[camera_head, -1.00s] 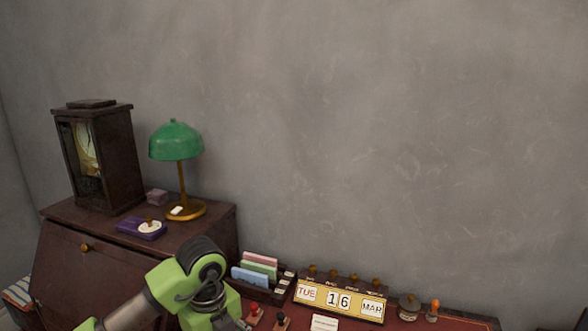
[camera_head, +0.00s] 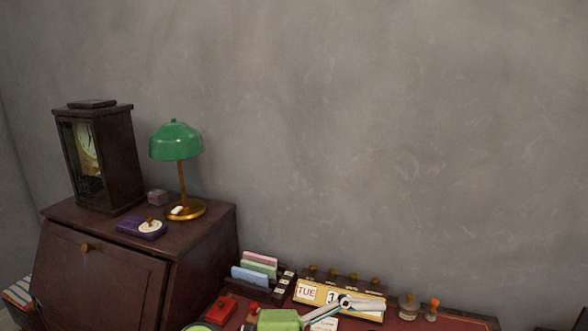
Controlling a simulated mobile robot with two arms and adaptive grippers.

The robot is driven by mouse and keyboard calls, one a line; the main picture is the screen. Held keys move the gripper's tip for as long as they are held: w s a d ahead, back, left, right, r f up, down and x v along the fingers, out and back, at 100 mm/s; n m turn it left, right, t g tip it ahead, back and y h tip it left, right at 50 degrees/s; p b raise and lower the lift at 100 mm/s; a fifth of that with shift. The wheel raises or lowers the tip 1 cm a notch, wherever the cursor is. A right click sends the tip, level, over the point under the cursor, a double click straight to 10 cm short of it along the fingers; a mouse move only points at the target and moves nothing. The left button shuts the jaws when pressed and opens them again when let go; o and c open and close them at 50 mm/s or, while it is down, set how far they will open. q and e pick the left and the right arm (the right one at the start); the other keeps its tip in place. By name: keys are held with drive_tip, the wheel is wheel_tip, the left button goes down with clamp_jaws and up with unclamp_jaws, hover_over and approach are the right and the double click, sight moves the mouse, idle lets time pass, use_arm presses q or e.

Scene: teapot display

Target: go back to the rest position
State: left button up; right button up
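My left gripper (camera_head: 358,303) is low in the head view, at the end of a green arm part. Its light grey fingers point right, across the front of the desk calendar (camera_head: 305,292). They cover part of its number and month cards; "TUE" still shows. I cannot tell whether the fingers are open or shut, or whether they touch the calendar. Nothing held can be made out. My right gripper is not in view.
A dark cabinet (camera_head: 100,272) at the left bears a clock (camera_head: 115,160), a green lamp (camera_head: 176,142) and a purple box (camera_head: 141,229). A card holder (camera_head: 258,268), a red item (camera_head: 221,310) and stamps (camera_head: 408,307) are on the desk. The wall above is bare.

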use_arm(q)
drive_tip(key=w+a+r+n+t+y, duration=0.2)
drive_tip(key=w+a+r+n+t, duration=0.2)
drive_tip(key=a+n+t, duration=0.4)
drive_tip(key=w+a+r+n+t+y, duration=0.1)
drive_tip(key=w+a+r+n+t, duration=0.4)
drive_tip(key=n+t, duration=0.4)
drive_tip(key=a+f+n+g+y, duration=0.1)
drive_tip(key=a+f+n+y, duration=1)
drive_tip(key=a+f+y, duration=0.55)
drive_tip(key=s+a+f+n+g, duration=0.1)
drive_tip(key=s+a+f+g, duration=0.15)
drive_tip(key=s+f, duration=0.4)
drive_tip(key=s+a+f+g, duration=0.1)
drive_tip(key=s+f+g, duration=0.3)
drive_tip(key=f, duration=0.5)
drive_tip(key=s+d+f+m+g+h, duration=0.1)
drive_tip(key=s+f+g, duration=0.2)
drive_tip(key=s, duration=0.5)
drive_tip(key=s+f+g+h, duration=0.1)
drive_tip(key=s+f+g, duration=0.3)
drive_tip(key=s, duration=0.3)
wheel_tip(320, 180, down, 25)
drive_tip(key=s, duration=0.1)
drive_tip(key=s+a+f+g, duration=0.2)
drive_tip(key=s+a+f, duration=0.1)
drive_tip(key=s+f, duration=1.4)
drive_tip(key=shift+s+f+m, duration=0.2)
drive_tip(key=shift+s+m, duration=0.1)
drive_tip(key=shift+s, duration=0.1)
